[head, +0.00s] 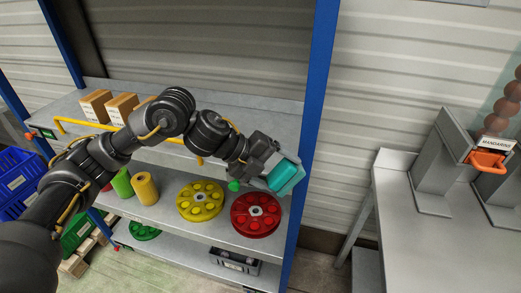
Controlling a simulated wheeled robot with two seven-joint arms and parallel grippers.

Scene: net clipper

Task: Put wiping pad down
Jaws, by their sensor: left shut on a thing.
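My left gripper (262,163) is at the right end of the shelf rack, in front of its blue right post. It is shut on a teal wiping pad (284,176) with a light grey body at its edge. The pad is tilted and held in the air above the middle shelf, over the red wheel. The fingers are partly hidden by the gripper body and the pad. My right gripper is not in view.
The middle shelf (160,215) holds a red wheel (243,221), a yellow wheel (186,209) and green and yellow cylinders (145,189). Cardboard boxes (121,108) stand on the upper shelf. A dark crate (234,261) sits low. A grey table (430,250) with a dispenser is at right.

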